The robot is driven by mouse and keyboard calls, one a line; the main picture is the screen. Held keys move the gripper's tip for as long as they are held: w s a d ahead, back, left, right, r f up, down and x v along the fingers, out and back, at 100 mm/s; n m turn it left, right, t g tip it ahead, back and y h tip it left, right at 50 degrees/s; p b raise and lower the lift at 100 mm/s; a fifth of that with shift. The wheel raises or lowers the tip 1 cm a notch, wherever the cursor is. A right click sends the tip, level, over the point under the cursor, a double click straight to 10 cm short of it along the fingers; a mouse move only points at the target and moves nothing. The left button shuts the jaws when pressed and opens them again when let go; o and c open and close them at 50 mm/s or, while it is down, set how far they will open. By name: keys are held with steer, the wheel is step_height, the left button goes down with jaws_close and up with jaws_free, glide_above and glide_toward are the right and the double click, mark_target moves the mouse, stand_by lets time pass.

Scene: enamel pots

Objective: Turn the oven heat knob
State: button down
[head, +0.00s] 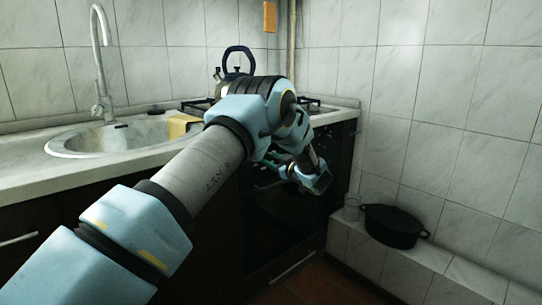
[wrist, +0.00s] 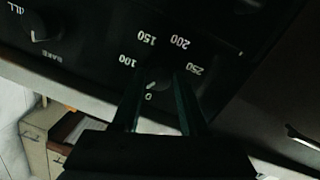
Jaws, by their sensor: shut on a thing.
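The oven heat knob (wrist: 158,77) is a small dark knob in the wrist view, on a dark panel with a dial marked 0, 100, 150, 200 and 250 around it. My gripper (wrist: 160,84) has one finger on each side of it and is shut on it. The knob is partly hidden between the fingers, and its pointer setting is hard to read. In the head view my gripper (head: 314,182) is at the front of the dark oven (head: 285,225), below the counter edge. The knob is hidden there by my arm.
Another knob (wrist: 45,28), with grill and bake lettering, is at upper left in the wrist view. A kettle (head: 236,60) stands on the hob behind my arm. A black pot (head: 393,226) and a glass jar (head: 351,208) sit on the tiled ledge at right.

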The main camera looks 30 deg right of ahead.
steer(key=shift+m, duration=0.4)
steer(key=shift+c, duration=2.2)
jaws_free()
steer(key=s+d, duration=0.1)
steer(key=s, duration=0.9)
steer(key=shift+s+d+r, duration=0.3)
steer(key=shift+s+d, duration=0.05)
steer(key=shift+d, duration=0.05)
steer(key=shift+w, duration=0.1)
